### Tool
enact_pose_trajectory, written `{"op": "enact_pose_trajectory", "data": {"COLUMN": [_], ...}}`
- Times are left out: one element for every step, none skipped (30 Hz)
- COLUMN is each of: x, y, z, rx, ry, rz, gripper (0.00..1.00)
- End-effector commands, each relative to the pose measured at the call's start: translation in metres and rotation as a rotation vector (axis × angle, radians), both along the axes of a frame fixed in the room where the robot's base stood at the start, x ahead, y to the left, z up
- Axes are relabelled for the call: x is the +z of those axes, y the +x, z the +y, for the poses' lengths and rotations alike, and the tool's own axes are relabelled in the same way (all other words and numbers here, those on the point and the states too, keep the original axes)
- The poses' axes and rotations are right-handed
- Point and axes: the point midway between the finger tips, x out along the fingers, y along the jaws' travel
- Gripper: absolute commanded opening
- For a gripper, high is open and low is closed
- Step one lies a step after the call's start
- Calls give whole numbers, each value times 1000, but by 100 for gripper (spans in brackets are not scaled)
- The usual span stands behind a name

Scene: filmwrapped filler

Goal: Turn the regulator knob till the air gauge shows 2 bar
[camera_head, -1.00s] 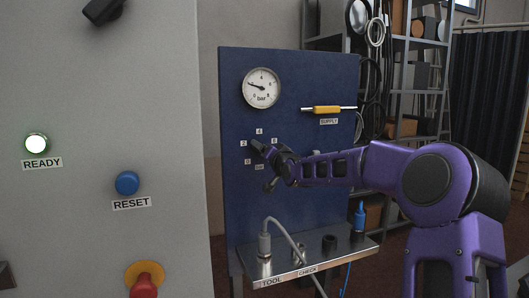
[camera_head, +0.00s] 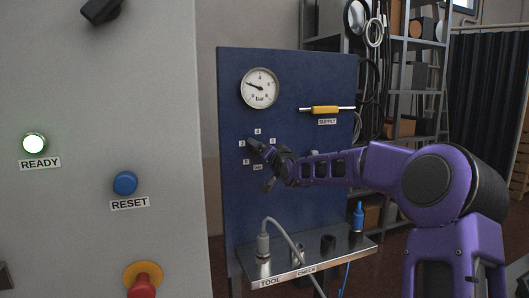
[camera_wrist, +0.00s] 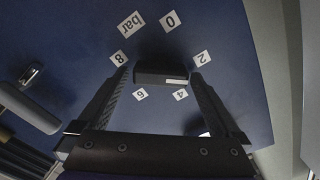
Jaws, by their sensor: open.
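The round white air gauge (camera_head: 259,88) is at the top of the blue panel. Its needle points left and slightly up; the small figures there are hard to read. The dark regulator knob (camera_wrist: 160,73) shows in the wrist view inside a ring of labels 0, 2, 4, 6, 8 and "bar". A white mark on its bar lies at the end towards labels 2 and 4. My gripper (camera_wrist: 158,72) is open, with one finger on each side of the knob; whether either touches it I cannot tell. In the head view my gripper (camera_head: 262,163) hides most of the knob.
A yellow-handled supply valve (camera_head: 326,110) sits at upper right of the panel. A metal shelf (camera_head: 325,248) with a hose fitting (camera_head: 263,244) juts out below. A grey cabinet (camera_head: 90,110) with a blue RESET button (camera_head: 124,183) and a red stop button stands at left.

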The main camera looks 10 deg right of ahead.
Motion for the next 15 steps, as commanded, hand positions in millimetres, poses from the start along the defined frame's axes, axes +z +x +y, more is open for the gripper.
{"op": "enact_pose_trajectory", "data": {"x": [0,0,0,0,0,0,0,-1,-1,0,0,0,0,-1,1], "y": [-1,-2,-4,-7,-10,-15,-19,-24,-31,-36,-42,-49,-54,-60,-66], "z": [0,0,-1,-2,-3,-4,-6,-6,-8,-9,-11,-12,-13,-13,-16], "rx": [0,0,-1,-1,-2,-1,-3,-2,-3,-3,-4,-4,-4,-3,-5], "ry": [0,0,0,0,0,-1,-3,-3,-4,-4,-4,-3,-4,-5,-4], "rz": [0,0,-1,-1,-1,0,-1,0,0,-1,0,0,0,0,-1], "gripper": [100,100,100,100,100,100,100,100,100,100,100,100,100,100,100]}}
